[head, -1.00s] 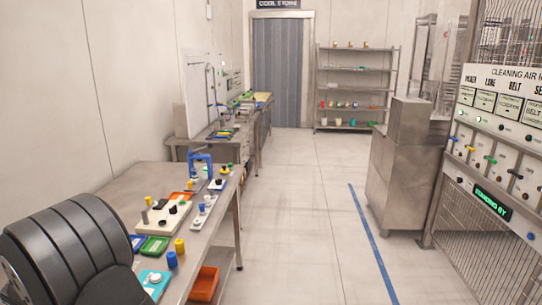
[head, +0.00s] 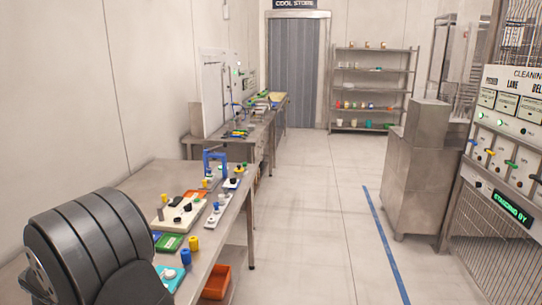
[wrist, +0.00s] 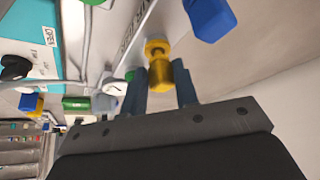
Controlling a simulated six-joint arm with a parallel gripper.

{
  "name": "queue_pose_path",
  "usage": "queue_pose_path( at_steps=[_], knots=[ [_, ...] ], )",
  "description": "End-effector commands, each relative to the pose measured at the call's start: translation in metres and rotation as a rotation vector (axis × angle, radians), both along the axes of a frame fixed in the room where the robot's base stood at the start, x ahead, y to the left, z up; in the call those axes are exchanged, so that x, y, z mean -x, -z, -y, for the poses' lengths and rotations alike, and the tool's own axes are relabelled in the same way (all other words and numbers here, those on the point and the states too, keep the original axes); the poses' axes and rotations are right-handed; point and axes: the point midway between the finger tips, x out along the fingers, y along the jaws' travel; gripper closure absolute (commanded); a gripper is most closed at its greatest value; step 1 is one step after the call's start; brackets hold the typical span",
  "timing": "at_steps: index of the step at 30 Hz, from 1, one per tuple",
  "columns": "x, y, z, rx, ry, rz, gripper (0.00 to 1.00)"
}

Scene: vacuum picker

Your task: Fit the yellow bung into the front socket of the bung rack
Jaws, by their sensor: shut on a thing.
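In the wrist view a yellow bung (wrist: 158,73) sits between the two blue-grey fingers of my gripper (wrist: 160,82), which are shut on it. My gripper is hidden in the head view. A yellow piece (head: 194,243) stands beside a blue one on the bench in the head view; I cannot tell whether it is the held bung. A pale board (head: 177,222) with dark and yellow pieces and a narrow pale strip (head: 211,222) with several small pieces lie on the bench. I cannot tell which is the bung rack, and its front socket cannot be made out.
A blue piece (wrist: 210,18) is close to the held bung's right in the wrist view. On the bench are a green tray (head: 168,243), a cyan mat (head: 166,284) and a blue stand (head: 206,158). An orange bin (head: 217,282) is below. The floor aisle is open.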

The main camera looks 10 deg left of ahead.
Motion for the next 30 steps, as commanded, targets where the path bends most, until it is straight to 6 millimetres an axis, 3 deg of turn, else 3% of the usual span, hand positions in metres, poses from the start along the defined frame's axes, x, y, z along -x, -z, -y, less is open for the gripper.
queue_pose_path(
  at_steps=[30],
  knots=[
    [0.0, -0.037, 0.0, 0.001, 0.0, -0.001, 1.0]
  ],
)
